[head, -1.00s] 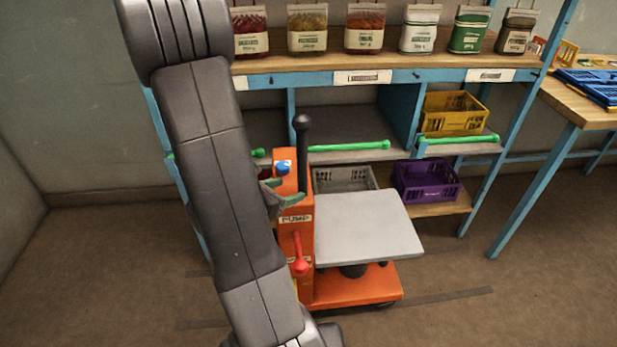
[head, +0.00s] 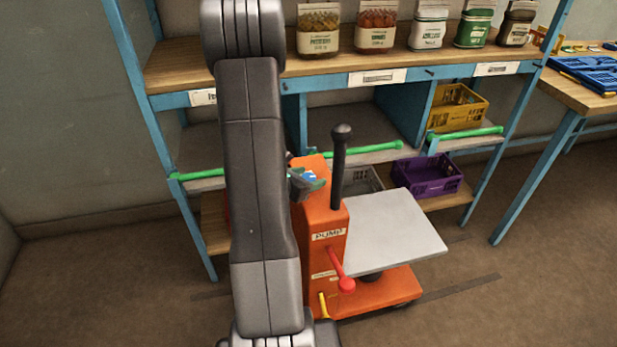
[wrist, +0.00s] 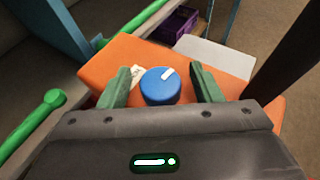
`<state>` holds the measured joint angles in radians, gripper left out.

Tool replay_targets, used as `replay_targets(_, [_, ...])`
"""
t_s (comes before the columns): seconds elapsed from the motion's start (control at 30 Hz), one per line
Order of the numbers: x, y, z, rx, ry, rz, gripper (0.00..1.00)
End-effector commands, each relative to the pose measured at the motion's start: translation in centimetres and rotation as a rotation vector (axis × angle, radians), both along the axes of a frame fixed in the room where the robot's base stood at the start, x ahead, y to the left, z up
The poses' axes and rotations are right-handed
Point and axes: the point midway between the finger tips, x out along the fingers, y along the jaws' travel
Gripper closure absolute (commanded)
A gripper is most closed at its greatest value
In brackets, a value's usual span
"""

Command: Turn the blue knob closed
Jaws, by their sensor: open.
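The blue knob (wrist: 160,88) sits on top of the orange pump housing (wrist: 120,58). It is round, with a white pointer mark that points to the upper right in the wrist view. My gripper (wrist: 164,80) is open, with one green finger on each side of the knob and a gap to each. In the head view my gripper (head: 304,183) is at the top of the orange housing (head: 320,222), and only a little of the knob's blue (head: 310,175) shows there.
A black lever (head: 340,165) stands upright just right of the gripper. A red-handled lever (head: 345,284) and a grey platform (head: 395,228) are on the orange cart. Behind stands a blue-framed shelf (head: 330,82) with sacks, green rails and a purple crate (head: 428,178).

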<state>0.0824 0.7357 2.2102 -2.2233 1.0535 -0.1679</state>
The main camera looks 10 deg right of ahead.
Motion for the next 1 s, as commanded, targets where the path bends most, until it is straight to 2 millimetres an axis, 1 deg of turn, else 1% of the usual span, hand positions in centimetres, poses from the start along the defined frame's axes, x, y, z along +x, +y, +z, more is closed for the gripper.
replay_targets(0.33, [0.19, -0.26, -0.13, 0.0, 0.0, 0.0, 0.42])
replay_targets(0.37, [0.19, -0.26, -0.13, 0.0, 0.0, 0.0, 0.45])
replay_targets(0.5, [0.17, -0.25, -0.14, 0.0, 0.0, 0.0, 0.73])
replay_targets(0.57, [0.17, -0.25, -0.14, 0.0, 0.0, 0.0, 0.85])
replay_targets(0.6, [0.17, -0.25, -0.14, 0.0, 0.0, 0.0, 0.86])
replay_targets(0.83, [0.19, -0.19, -0.13, 0.001, 0.0, -0.014, 0.86])
replay_targets(1.0, [0.22, -0.11, -0.15, 0.002, 0.001, -0.064, 0.86])
